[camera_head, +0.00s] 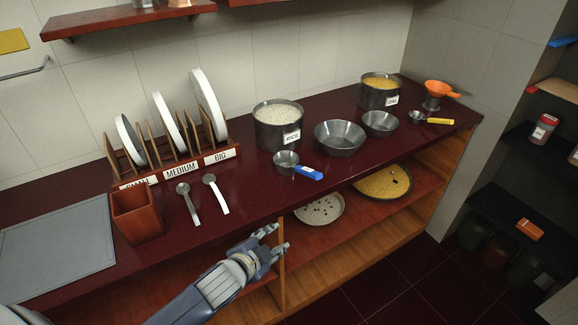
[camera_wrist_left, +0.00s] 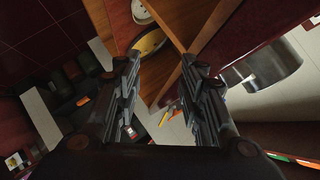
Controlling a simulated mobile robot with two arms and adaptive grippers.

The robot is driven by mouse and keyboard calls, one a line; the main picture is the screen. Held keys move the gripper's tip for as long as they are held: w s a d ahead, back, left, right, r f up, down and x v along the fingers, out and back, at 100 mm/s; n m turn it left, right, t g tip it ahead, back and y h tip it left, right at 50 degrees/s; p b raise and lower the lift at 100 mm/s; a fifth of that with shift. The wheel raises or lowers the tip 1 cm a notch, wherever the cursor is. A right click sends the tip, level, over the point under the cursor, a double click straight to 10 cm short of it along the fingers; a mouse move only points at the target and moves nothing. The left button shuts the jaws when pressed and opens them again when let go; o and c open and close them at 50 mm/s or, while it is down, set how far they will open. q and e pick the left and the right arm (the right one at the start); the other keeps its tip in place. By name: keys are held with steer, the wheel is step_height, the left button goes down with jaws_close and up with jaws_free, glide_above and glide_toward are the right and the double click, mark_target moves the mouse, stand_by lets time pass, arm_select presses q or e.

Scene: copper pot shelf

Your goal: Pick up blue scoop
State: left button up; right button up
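The blue scoop (camera_head: 286,162) has a round metal cup and a blue handle (camera_head: 309,173). It lies on the dark red counter (camera_head: 260,188) in front of the rice pot (camera_head: 278,134). My left gripper (camera_head: 275,239) is open and empty in the head view. It is in front of the counter's front edge, nearer to me than the scoop and apart from it. In the left wrist view the two fingers (camera_wrist_left: 157,75) stand apart with nothing between them. I cannot make out the scoop there. My right gripper does not show.
Two metal bowls (camera_head: 339,140) stand right of the scoop, with a pot marked DAL (camera_head: 380,95) behind. Two spoons (camera_head: 216,194), a wooden box (camera_head: 137,215) and a plate rack (camera_head: 172,163) are on the left. The lower shelf holds round trays (camera_head: 320,208).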

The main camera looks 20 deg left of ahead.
arm_select(q)
step_height(320, 180, up, 7)
steer(key=w+d+m+t, duration=0.1)
steer(key=w+m+t, duration=0.1)
steer(key=m+t+h, duration=0.1)
steer(key=m+h, duration=0.2)
steer(key=m, duration=0.1)
glide_toward(308, 175)
steer(key=shift+t, duration=0.3)
steer(key=x, duration=0.2)
steer(key=f+x, duration=0.1)
steer(key=x, duration=0.1)
steer(key=shift+d+p, duration=0.3)
steer(key=shift+p, duration=0.05)
steer(key=shift+x, duration=0.8)
steer(key=x, duration=0.1)
steer(key=p+x, duration=0.1)
steer(key=x, duration=0.2)
steer(key=shift+w+a+r, duration=0.1)
steer(key=shift+a+r, duration=0.05)
steer(key=shift+r, duration=0.1)
steer(key=shift+w+f, duration=0.1)
steer(key=shift+w, duration=0.2)
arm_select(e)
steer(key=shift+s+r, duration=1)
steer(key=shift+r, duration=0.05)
arm_select(q)
steer(key=shift+s, duration=0.1)
